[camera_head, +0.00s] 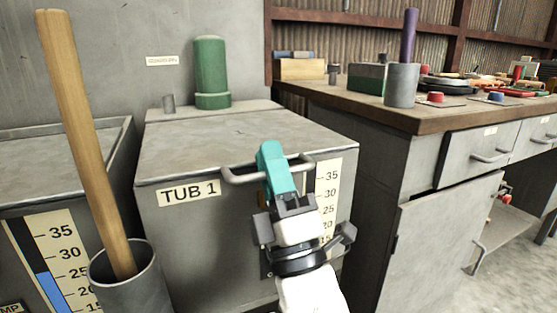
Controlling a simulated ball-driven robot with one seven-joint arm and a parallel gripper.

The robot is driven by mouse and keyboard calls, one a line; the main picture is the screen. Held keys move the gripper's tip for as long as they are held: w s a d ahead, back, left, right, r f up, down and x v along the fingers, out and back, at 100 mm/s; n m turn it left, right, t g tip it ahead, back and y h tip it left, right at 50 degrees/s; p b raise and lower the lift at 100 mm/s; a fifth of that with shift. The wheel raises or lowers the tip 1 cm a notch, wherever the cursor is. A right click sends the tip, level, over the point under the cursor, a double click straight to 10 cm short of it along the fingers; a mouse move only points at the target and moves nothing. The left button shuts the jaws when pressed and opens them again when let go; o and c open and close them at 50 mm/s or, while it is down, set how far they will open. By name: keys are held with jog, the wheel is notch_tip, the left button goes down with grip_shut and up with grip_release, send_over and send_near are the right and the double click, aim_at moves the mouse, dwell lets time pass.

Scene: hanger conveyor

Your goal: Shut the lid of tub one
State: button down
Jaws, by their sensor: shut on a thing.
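Tub one (195,245) is a grey metal box in the middle, with a "TUB 1" label and a level scale on its front. Its grey lid (215,145) lies flat over the top, and no gap shows between lid and tub. A grey bar handle (235,177) sticks out from the lid's front edge. My gripper (270,155) reaches up from below, its teal fingers shut on the middle of the handle. The fingers hide that part of the bar, and my wrist hides part of the tub's front and scale.
A green cylinder (211,75) stands behind the lid. At left, a wooden pole (85,140) leans in a grey cup (133,285) beside another tub with a blue-marked scale. At right is a cluttered workbench (415,120) with drawers and an open cupboard door (435,245).

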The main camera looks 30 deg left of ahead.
jog(key=shift+s+d+r, duration=0.1)
jog(key=shift+d+r, duration=0.25)
jog(key=c, duration=1.2)
grip_release()
jog(key=shift+d+t, duration=0.15)
jog(key=shift+t, duration=0.15)
jog(key=shift+o, duration=0.2)
jog(key=shift+f, duration=0.1)
jog(key=shift+f, duration=0.15)
jog(key=p+v, duration=0.2)
jog(key=v, duration=0.8)
jog(key=shift+d, duration=0.2)
jog(key=shift+s+f, duration=0.1)
jog(key=shift+s, duration=0.05)
